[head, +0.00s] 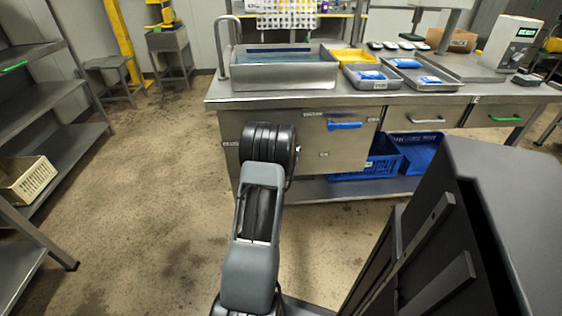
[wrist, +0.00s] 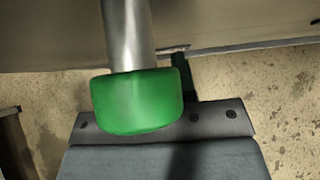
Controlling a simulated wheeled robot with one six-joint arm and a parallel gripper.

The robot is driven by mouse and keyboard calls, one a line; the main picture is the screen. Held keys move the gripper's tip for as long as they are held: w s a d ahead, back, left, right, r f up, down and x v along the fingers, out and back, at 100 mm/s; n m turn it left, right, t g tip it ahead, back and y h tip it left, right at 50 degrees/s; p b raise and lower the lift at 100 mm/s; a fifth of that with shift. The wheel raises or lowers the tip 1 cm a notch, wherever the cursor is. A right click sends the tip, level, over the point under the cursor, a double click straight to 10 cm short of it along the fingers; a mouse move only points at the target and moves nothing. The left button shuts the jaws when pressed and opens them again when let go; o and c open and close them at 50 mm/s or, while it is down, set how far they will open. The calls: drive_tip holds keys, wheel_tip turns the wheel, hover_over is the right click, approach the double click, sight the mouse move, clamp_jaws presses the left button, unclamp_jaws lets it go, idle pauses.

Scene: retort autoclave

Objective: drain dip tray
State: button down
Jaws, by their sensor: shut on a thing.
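A wide metal basin (head: 285,72) with water in it stands on the left part of the steel bench; I take it to be the dip tray. A green grip (wrist: 138,102) on a round metal rod (wrist: 130,36) fills the middle of the wrist view. My gripper (wrist: 165,122) is at this grip, its dark body showing below, and is shut on it. The far finger is mostly hidden. In the head view my arm reaches toward the bench front below the basin, and my gripper is hidden behind the arm.
The steel bench (head: 440,98) holds shallow trays (head: 425,79) with blue packs, a yellow tray (head: 352,56) and a scale (head: 512,42). Blue crates (head: 420,150) stand on its lower shelf. Metal racks (head: 62,95) line the left. The floor (head: 140,200) between is clear.

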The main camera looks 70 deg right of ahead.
drive_tip(key=shift+s+f, duration=0.1)
drive_tip(key=shift+s, duration=0.15)
drive_tip(key=c, duration=1.1)
unclamp_jaws()
drive_tip(key=shift+o, duration=0.9)
drive_tip(key=shift+w, duration=0.2)
drive_tip(key=p+v, duration=0.2)
drive_tip(key=v, duration=1.2)
drive_tip(key=shift+p, duration=0.4)
drive_tip(key=shift+w, duration=0.1)
